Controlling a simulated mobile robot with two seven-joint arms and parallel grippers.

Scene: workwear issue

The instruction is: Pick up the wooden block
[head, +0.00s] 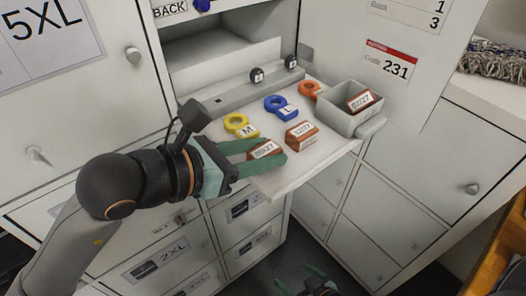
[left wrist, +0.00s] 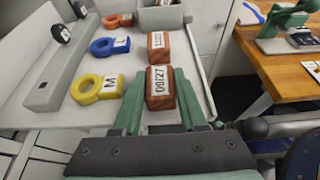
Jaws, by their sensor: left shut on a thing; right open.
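A reddish-brown wooden block (head: 266,149) with a white number label lies at the front left of the pulled-out pale shelf. It also shows in the left wrist view (left wrist: 161,88). My left gripper (head: 262,155) is shut on this block, with a green finger on each side. I cannot tell whether the block is clear of the shelf. A second labelled block (head: 302,134) lies just beyond it, and a third block (head: 361,101) sits in a grey bin (head: 341,119). My right gripper (head: 303,279) is open and empty, low at the bottom edge of the head view.
Yellow (head: 240,125), blue (head: 280,107) and orange (head: 311,90) ring tags lie on the shelf (head: 330,150) behind the blocks. A grey rail with two dark knobs runs along its back-left side. A wooden table (left wrist: 270,75) with a green device (left wrist: 285,22) stands to the right.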

